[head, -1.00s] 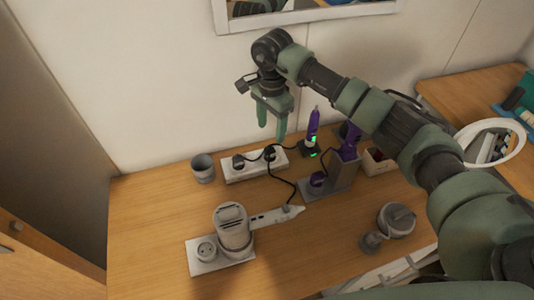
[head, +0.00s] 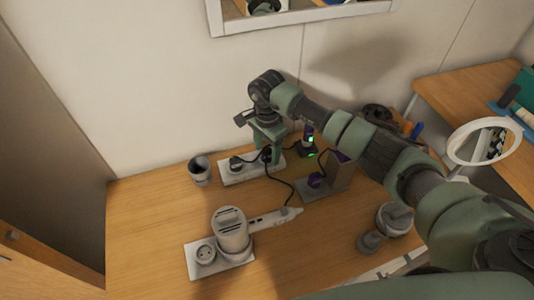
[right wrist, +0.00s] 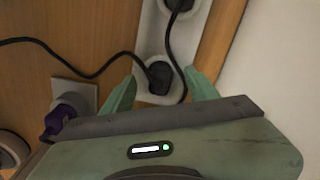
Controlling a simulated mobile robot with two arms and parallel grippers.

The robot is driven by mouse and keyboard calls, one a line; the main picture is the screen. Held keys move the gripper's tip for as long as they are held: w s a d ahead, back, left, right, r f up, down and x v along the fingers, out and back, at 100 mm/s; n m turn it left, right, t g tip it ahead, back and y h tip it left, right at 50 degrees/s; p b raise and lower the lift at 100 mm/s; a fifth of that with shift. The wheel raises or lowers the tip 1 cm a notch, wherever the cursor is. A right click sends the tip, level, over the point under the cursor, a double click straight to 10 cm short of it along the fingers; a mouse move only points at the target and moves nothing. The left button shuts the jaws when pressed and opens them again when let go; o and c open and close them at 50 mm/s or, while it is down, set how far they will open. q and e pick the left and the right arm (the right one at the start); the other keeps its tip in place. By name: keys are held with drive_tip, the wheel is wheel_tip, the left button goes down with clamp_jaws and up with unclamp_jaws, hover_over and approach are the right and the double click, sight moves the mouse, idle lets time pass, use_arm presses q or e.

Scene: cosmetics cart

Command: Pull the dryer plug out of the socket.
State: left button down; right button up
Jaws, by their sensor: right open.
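The white power strip (head: 232,180) lies on the wooden table near the wall, with two black plugs in it. My right gripper (head: 267,154) is over the strip's right end, pointing down and open. In the right wrist view, the nearer black plug (right wrist: 160,76) sits in the strip (right wrist: 148,42) between the fingertips, apart from both. The other black plug (head: 236,163) is in the strip's left part. My left gripper is out of view.
A grey cup (head: 200,170) stands left of the strip. A white appliance (head: 231,232) stands on a white base with a socket at the front left. A round grey container (head: 393,219) is at right. The front middle of the table is clear.

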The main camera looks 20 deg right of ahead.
clamp_jaws()
drive_tip(key=shift+r, duration=0.1)
